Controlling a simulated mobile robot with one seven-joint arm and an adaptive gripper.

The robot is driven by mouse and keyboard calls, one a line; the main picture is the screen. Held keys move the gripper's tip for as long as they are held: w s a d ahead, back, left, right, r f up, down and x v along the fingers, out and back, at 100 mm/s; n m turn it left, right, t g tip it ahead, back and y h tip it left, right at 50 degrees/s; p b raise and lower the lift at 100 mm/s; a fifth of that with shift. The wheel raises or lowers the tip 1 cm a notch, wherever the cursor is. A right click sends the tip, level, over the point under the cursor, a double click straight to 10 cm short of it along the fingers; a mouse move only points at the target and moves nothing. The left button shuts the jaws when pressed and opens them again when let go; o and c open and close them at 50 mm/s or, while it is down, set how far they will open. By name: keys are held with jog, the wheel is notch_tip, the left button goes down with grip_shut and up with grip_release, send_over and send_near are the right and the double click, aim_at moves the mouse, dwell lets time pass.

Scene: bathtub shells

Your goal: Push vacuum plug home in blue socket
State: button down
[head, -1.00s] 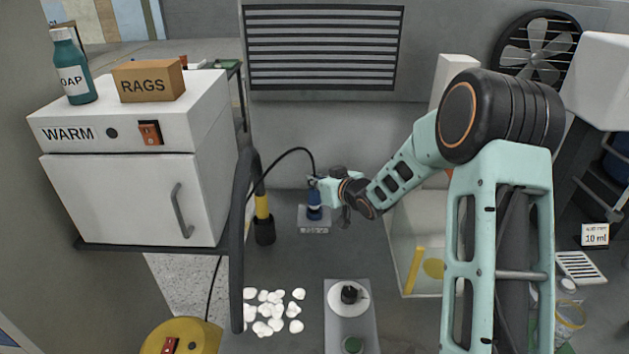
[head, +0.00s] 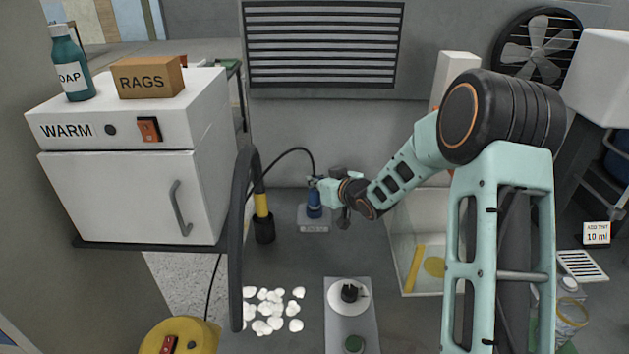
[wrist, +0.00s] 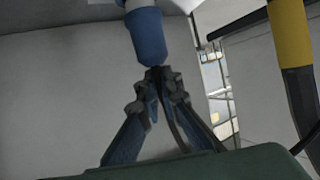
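In the head view a blue upright body (head: 314,207) stands on a small grey labelled base (head: 314,226) by the back wall. A black cable arches to its top from the left. My gripper (head: 315,182) is at the top of this body. In the wrist view a blue rounded end (wrist: 147,36) with a pale collar comes in from the top. My gripper's fingertips (wrist: 158,75) are together right at this end, apparently touching it. Where plug and socket meet, and how deep the plug sits, I cannot tell.
A black hose with a yellow band (head: 262,204) stands just left of the base. The white warming cabinet (head: 120,190) is farther left. A clear-walled bin (head: 421,277) is to the right. White lumps (head: 270,308) and a grey stand (head: 349,325) are in front.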

jog(key=shift+f+b, duration=0.6)
jog(key=shift+f, duration=0.15)
jog(key=shift+f, duration=0.35)
jog(key=c, duration=2.1)
grip_release()
jog(key=v, duration=1.2)
